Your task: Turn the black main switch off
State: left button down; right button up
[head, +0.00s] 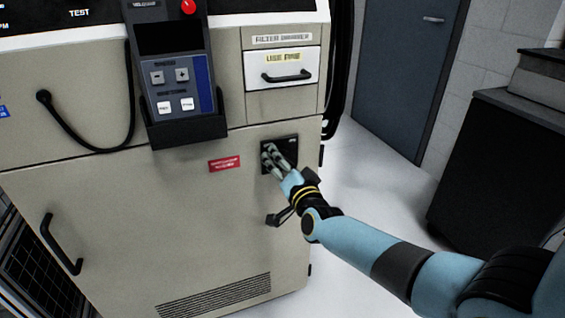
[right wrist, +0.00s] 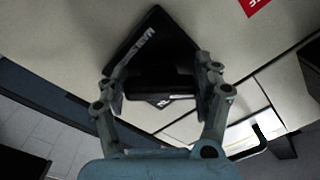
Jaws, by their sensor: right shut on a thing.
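The black main switch (right wrist: 160,82) sits on a dark square plate (right wrist: 150,45) on the beige cabinet front. In the head view the plate (head: 290,146) shows below the drawer at the cabinet's right side, with the switch mostly hidden by my fingers. My right gripper (head: 268,155) reaches it from the lower right. In the right wrist view my right gripper (right wrist: 165,88) has a finger on each side of the switch's bar-shaped handle and is shut on it. The plate's lettering is too small to read fully. My left gripper is not in view.
A red label (head: 224,164) is left of the switch plate. A control pendant (head: 172,75) in a dark holder hangs further left. A drawer (head: 284,68) with a black handle is above. Open floor (head: 365,185) lies right of the cabinet, before a dark box (head: 495,165).

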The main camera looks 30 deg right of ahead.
jog(key=shift+f, duration=0.1)
jog(key=o, duration=1.2)
jog(key=shift+c, duration=0.2)
jog(key=v, duration=1.2)
jog(key=s+a+f+n+g+y, duration=0.1)
jog(key=s+f+n+g+y, duration=0.2)
jog(key=s+f, duration=0.7)
jog(key=s+a+f+n+g, duration=0.1)
jog(key=s+f+n+g, duration=0.45)
jog(key=f, duration=0.85)
jog(key=s+f+n+g, duration=0.1)
jog(key=s+f+g, duration=0.3)
jog(key=s, duration=1.1)
jog(key=s+f+n+g, duration=0.2)
jog(key=s+f+g, duration=0.2)
jog(key=s+f, duration=0.5)
jog(key=s, duration=0.6)
jog(key=shift+f+y, duration=0.25)
jog(key=shift+y, duration=0.05)
